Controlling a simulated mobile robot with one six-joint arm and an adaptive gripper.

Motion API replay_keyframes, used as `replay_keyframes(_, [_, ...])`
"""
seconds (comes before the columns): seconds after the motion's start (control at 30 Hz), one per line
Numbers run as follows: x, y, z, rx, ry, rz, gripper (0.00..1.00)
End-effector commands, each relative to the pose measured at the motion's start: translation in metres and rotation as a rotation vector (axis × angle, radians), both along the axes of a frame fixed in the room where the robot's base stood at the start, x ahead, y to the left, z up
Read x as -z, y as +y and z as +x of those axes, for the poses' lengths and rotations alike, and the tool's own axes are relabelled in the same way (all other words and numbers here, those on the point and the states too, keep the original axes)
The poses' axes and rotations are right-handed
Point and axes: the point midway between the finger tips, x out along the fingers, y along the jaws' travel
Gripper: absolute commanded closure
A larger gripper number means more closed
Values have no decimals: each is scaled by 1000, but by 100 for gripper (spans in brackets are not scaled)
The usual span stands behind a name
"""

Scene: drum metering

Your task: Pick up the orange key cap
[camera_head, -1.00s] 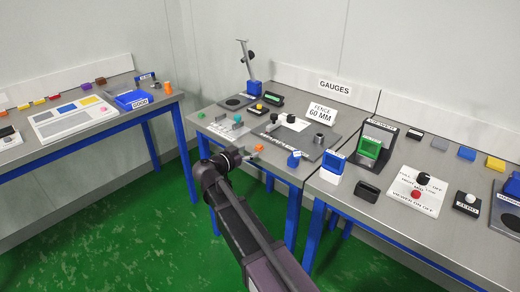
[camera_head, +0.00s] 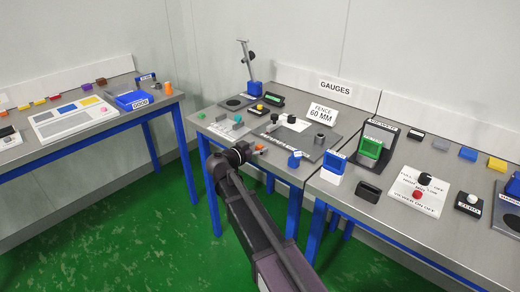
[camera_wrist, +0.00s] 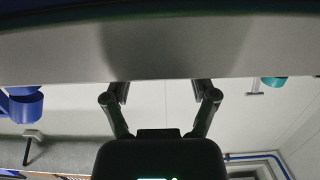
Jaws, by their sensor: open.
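A small orange piece (camera_head: 259,147), which looks like the orange key cap, sits near the front edge of the gauges table (camera_head: 222,132). My gripper (camera_head: 259,152) is right beside it in the head view and partly covers it; I cannot tell if they touch. In the wrist view my gripper (camera_wrist: 161,92) is open, with nothing visible between its fingers. The orange piece does not show in the wrist view. A grey surface fills the top of that view, with pale wall beyond the fingers.
A dark plate with a grey cylinder (camera_head: 320,141) lies behind the orange piece. A blue piece (camera_head: 295,159) stands to its right, and a teal piece (camera_head: 237,118) and a grey block (camera_head: 221,118) to its left. Another orange cylinder (camera_head: 168,88) stands on the left table.

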Motion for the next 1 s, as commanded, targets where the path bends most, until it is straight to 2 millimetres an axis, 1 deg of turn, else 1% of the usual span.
replay_keyframes(0.03, [1,-3,4,0,0,0,25])
replay_keyframes(0.17, [2,-7,9,0,0,0,25])
replay_keyframes(0.7, [2,-8,10,2,0,0,25])
replay_keyframes(0.73, [2,-8,10,2,0,0,28])
replay_keyframes(0.77, [2,-8,10,2,0,0,37])
replay_keyframes(0.8, [2,-8,10,1,0,0,48])
replay_keyframes(0.87, [2,-8,10,1,0,0,61])
replay_keyframes(0.9, [2,-8,10,1,0,0,70])
replay_keyframes(0.93, [2,-8,10,1,0,0,78])
replay_keyframes(0.97, [2,-8,10,1,0,0,82])
replay_keyframes(1.0, [2,-8,10,1,0,0,83])
